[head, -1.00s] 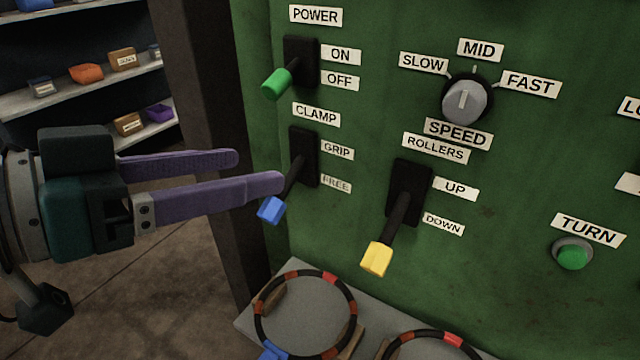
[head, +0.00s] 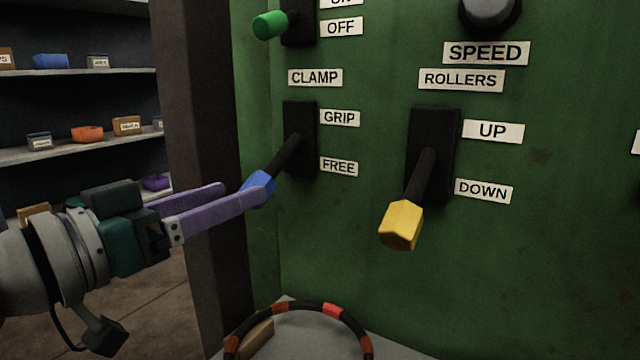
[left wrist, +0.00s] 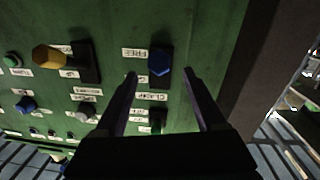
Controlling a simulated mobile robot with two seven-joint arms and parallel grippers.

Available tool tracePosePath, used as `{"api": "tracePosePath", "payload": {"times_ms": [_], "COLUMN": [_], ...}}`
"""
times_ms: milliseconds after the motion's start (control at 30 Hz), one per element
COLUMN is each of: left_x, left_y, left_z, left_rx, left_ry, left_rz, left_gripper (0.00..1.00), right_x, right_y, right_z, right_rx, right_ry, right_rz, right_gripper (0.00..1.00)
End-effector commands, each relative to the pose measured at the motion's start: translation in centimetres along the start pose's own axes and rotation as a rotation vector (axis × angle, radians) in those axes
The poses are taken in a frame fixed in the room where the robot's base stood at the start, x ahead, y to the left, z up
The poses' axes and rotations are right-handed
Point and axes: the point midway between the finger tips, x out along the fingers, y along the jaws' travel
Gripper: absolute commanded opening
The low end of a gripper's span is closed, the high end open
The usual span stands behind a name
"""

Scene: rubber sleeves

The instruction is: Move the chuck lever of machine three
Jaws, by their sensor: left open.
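The clamp lever (head: 286,154) has a black shaft and a blue knob (head: 258,188). It slants out and down from a black slot plate beside the labels GRIP and FREE, its knob a little below FREE's height in the head view. My left gripper (head: 244,191) has two purple fingers, open, with the tips at the blue knob. One finger covers part of the knob. In the left wrist view the blue knob (left wrist: 160,62) shows between the fingertips, slightly past them; I cannot tell if they touch it. My right gripper is not in view.
The yellow-knobbed rollers lever (head: 401,224) stands to the right, the green-knobbed power lever (head: 270,25) above. A dark post (head: 200,150) is left of the green panel (head: 330,250). A black-and-red ring (head: 300,308) lies on a grey ledge below. Shelves stand far left.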

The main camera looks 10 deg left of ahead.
Motion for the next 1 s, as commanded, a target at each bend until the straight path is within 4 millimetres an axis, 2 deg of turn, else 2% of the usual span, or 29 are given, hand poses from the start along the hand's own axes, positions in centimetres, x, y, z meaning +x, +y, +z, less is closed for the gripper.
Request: {"api": "tracePosePath", "payload": {"times_ms": [100,300,433,700,1000], "left_x": [2.4,5.0,5.7,5.8,5.8], "left_y": [0.1,0.0,0.1,0.1,0.1], "left_z": [-0.1,0.1,0.1,0.1,0.1], "left_rx": [-0.002,-0.001,0.0,0.001,0.001], "left_ry": [0.003,0.0,-0.002,-0.002,-0.002], "left_rz": [0.002,0.001,0.002,0.002,0.002], "left_gripper": [0.72,0.72,0.72,0.71,0.37], "right_x": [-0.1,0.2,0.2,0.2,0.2], "right_y": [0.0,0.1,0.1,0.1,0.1], "right_z": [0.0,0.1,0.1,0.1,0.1], "right_rx": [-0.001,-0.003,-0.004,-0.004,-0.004], "right_ry": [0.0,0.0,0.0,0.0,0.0], "right_rz": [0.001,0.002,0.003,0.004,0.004], "right_gripper": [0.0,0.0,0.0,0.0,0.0]}}
